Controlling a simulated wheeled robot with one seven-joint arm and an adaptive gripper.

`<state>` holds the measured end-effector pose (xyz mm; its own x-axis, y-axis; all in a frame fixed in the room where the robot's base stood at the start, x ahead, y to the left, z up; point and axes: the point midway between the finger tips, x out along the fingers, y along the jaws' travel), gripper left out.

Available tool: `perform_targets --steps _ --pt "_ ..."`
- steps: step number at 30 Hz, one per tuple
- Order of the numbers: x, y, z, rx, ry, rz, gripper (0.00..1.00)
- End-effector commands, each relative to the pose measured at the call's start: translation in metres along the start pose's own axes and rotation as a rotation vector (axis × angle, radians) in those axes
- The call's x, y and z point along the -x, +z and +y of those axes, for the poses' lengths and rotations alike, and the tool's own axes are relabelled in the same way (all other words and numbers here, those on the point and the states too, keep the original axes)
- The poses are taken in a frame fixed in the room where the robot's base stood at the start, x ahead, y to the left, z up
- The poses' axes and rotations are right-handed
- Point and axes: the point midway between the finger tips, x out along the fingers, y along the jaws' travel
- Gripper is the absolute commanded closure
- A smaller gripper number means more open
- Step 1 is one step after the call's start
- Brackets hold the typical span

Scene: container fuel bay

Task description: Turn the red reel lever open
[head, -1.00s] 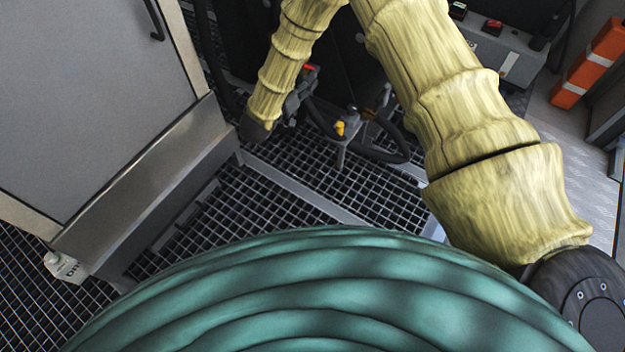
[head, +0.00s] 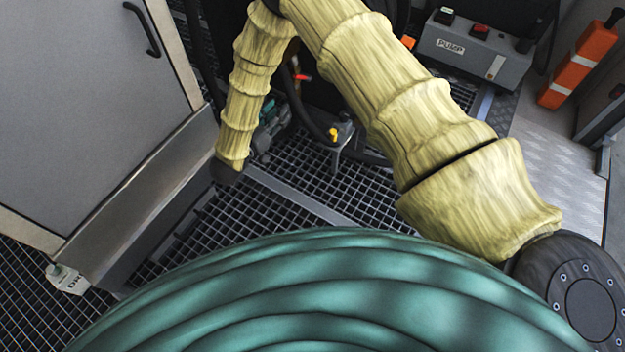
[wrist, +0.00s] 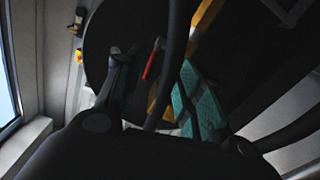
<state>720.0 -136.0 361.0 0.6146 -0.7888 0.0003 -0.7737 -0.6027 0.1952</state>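The red lever (head: 303,77) shows small in the head view, beside a brass-coloured fitting and just right of my yellow-sleeved forearm. In the wrist view the red lever (wrist: 152,62) lies in the gap between the fingertips, apparently beyond them. My gripper (wrist: 155,82) is open, with a wide gap between its two teal-padded fingers and nothing held. In the head view my gripper (head: 268,126) is left of and lower than the lever, partly hidden by the forearm. Whether a finger touches the lever cannot be told.
A dark hose (wrist: 178,60) crosses the wrist view close to the lever. A nozzle with a yellow part (head: 332,134) stands right of my gripper. A grey cabinet (head: 85,100) is at left, a grey pump box (head: 470,58) at upper right. Open grating (head: 270,215) lies below.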

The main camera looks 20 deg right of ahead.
Motion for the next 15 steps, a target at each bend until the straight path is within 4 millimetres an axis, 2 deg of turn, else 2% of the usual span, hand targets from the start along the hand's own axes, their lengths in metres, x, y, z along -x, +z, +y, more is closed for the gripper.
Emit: perform_targets --steps 15 --pt "-0.003 0.072 0.017 0.027 -0.285 -0.181 0.62"
